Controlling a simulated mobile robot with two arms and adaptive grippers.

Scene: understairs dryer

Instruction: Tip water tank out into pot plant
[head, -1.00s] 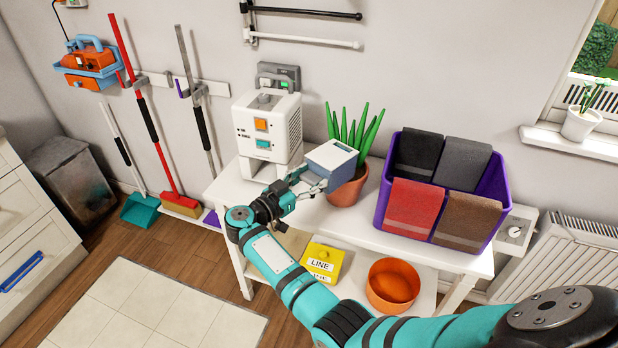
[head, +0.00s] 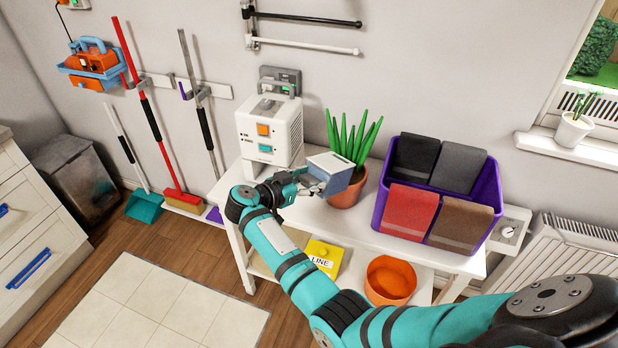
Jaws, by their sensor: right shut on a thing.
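The water tank (head: 336,177) is a small blue-grey box with a whitish top. My right gripper (head: 306,186) is shut on its left side and holds it above the white table. The tank is tilted, and it overlaps the near left rim of the pot in the picture. The pot plant (head: 351,135) has spiky green leaves in a terracotta pot (head: 348,194) on the table. The tank hides part of the pot and the lower leaves. I cannot see any water. The white dryer unit (head: 268,130) stands left of the plant. My left gripper is not in view.
A purple crate (head: 484,205) with folded towels stands right of the plant on the white table (head: 400,243). The lower shelf holds a yellow box (head: 323,256) and an orange bowl (head: 391,281). Brooms hang on the left wall. Another small plant (head: 572,130) is on the windowsill.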

